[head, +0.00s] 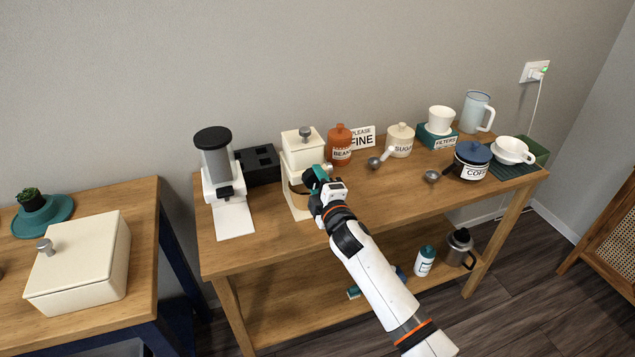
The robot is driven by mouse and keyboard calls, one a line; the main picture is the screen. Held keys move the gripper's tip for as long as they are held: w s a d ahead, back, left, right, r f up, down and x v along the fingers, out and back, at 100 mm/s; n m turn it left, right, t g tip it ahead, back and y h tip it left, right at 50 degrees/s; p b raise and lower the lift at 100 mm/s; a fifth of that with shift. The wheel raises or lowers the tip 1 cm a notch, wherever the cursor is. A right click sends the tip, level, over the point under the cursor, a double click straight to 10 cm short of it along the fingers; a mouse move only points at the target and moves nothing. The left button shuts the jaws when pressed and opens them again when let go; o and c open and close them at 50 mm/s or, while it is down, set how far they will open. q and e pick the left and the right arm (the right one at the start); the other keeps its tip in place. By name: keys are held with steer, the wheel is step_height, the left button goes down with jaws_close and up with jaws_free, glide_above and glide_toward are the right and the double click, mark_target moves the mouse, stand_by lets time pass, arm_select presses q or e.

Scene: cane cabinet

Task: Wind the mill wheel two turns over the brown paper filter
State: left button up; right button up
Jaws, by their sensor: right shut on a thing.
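The cream mill (301,155) stands at the back middle of the wooden table, with a grey knob on its top lid. My right gripper (318,178) is at the mill's front right side, shut on what looks like its wheel. The gripper hides most of the wheel, so its angle cannot be told. A brown edge, likely the brown paper filter (297,187), shows in the opening below the mill body, partly hidden by my gripper. My left gripper is not in view.
A machine with a grey hopper (217,160) and a black box (259,164) stand left of the mill. An orange beans jar (339,146), a sugar jar (400,141), scoops and a coffee jar (470,162) stand to the right.

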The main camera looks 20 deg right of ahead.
steer(key=o, duration=1)
steer(key=shift+c, duration=0.2)
steer(key=s+b, duration=0.1)
steer(key=s, duration=1.1)
steer(key=shift+d, duration=0.25)
